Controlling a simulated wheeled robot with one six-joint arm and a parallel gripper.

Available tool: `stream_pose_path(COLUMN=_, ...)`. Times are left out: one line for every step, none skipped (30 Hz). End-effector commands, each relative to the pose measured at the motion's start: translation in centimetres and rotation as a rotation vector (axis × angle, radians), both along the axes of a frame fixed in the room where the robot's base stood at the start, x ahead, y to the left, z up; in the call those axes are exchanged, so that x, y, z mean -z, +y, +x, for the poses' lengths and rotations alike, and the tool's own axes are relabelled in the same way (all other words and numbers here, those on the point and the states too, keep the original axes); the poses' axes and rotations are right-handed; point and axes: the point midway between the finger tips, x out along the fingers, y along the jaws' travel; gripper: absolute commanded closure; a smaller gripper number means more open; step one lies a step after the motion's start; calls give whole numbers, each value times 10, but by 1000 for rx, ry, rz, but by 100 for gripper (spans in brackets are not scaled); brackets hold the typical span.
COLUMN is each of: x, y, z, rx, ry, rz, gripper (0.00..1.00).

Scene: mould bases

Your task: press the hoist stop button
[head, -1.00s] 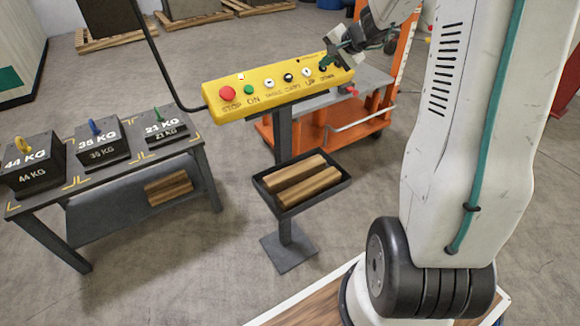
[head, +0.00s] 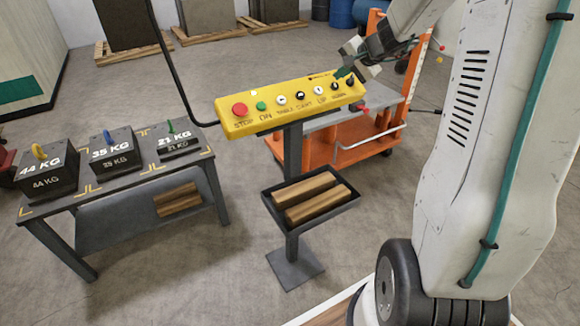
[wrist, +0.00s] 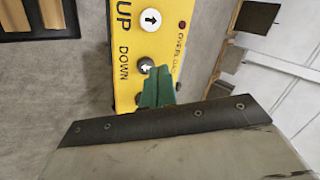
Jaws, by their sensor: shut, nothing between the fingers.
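The yellow control box (head: 290,118) stands on a dark post. Its red STOP button (head: 240,109) is at the left end, beside the green ON button (head: 261,106). My gripper (head: 341,74) is at the opposite, right end, near the DOWN button (head: 335,86). In the wrist view, the green fingertips (wrist: 156,88) are shut and empty, beside the DOWN button (wrist: 146,66). I cannot tell whether they touch the box. The UP button (wrist: 150,19) also shows there; the STOP button is out of that view.
A black cable (head: 172,75) rises from the box's left end. A tray (head: 312,220) with wooden blocks is below the box. A table (head: 115,192) with three labelled weights stands left. An orange cart (head: 345,155) stands behind the box. Floor between table and post is clear.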

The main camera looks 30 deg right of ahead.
Motion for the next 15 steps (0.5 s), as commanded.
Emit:
stream_pose_path(x=-2, y=9, z=4, rx=-16, ry=-3, rz=-2, gripper=100)
stream_pose_path(x=-5, y=16, z=7, rx=-30, ry=-6, rz=-4, gripper=100)
stream_pose_path(x=-10, y=29, z=12, rx=-51, ry=-14, rz=-9, gripper=100)
stream_pose_path(x=-15, y=41, z=15, rx=-72, ry=-21, rz=-13, gripper=100)
stream_pose_path(x=-21, y=54, z=19, rx=-97, ry=-29, rz=-19, gripper=100)
stream_pose_path(x=-28, y=75, z=24, rx=-139, ry=-38, rz=-35, gripper=100)
stream_pose_path(x=-35, y=92, z=26, rx=-178, ry=-42, rz=-51, gripper=100)
stream_pose_path(x=-41, y=110, z=27, rx=-223, ry=-46, rz=-73, gripper=100)
stream_pose_path(x=-48, y=136, z=27, rx=-287, ry=-47, rz=-103, gripper=100)
stream_pose_path(x=-54, y=154, z=25, rx=-336, ry=-46, rz=-126, gripper=100)
stream_pose_path(x=-59, y=172, z=23, rx=-384, ry=-45, rz=-151, gripper=100)
stream_pose_path(x=-65, y=195, z=18, rx=-448, ry=-41, rz=-188, gripper=100)
stream_pose_path(x=-70, y=212, z=14, rx=-495, ry=-38, rz=-216, gripper=100)
stream_pose_path(x=-74, y=228, z=9, rx=-542, ry=-35, rz=-245, gripper=100)
stream_pose_path(x=-80, y=249, z=1, rx=-604, ry=-29, rz=-287, gripper=100)
